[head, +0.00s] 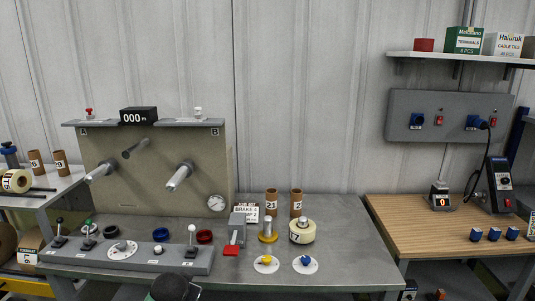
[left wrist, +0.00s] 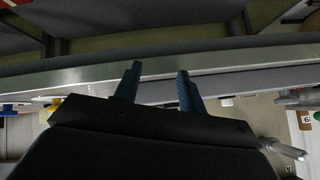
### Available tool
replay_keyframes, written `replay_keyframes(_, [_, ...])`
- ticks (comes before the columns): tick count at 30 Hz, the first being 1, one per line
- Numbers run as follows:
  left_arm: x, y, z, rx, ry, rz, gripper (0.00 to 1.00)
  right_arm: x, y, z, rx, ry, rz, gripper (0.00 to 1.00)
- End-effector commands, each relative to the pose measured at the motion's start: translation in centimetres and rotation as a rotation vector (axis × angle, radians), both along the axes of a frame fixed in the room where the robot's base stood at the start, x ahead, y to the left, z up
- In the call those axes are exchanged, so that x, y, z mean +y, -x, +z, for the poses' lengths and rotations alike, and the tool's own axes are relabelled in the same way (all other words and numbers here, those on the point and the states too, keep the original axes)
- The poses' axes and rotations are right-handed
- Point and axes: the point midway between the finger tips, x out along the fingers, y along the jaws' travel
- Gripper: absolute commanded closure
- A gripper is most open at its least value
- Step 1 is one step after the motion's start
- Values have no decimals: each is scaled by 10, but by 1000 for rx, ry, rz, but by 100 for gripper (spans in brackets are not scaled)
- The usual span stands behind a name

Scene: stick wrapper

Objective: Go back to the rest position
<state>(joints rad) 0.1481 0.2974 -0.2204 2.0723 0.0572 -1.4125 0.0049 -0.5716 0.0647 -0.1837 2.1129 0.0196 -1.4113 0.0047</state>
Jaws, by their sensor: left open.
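My left gripper (left wrist: 155,85) shows in the left wrist view with its two blue fingers apart and nothing between them. A metal table edge runs across that view behind the fingers; I cannot tell the exact gap to it. In the head view only a dark rounded part, probably of my own arm, shows at the bottom edge; the fingers cannot be made out there. My right gripper is in neither view.
The grey workbench (head: 340,238) carries a panel with rollers (head: 160,165), a lever console (head: 130,257), a tape roll (head: 302,232) and cardboard tubes (head: 296,202). A wooden table (head: 430,225) stands right. The bench's right end has bare room.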

Motion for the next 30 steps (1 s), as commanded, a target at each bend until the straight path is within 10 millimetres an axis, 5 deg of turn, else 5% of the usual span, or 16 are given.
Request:
replay_keyframes(18, [-62, 216, -204, 367, 146, 50, 59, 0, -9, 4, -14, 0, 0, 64])
replay_keyframes(30, [-89, 374, -289, 607, 201, 86, 59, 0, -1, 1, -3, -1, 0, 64])
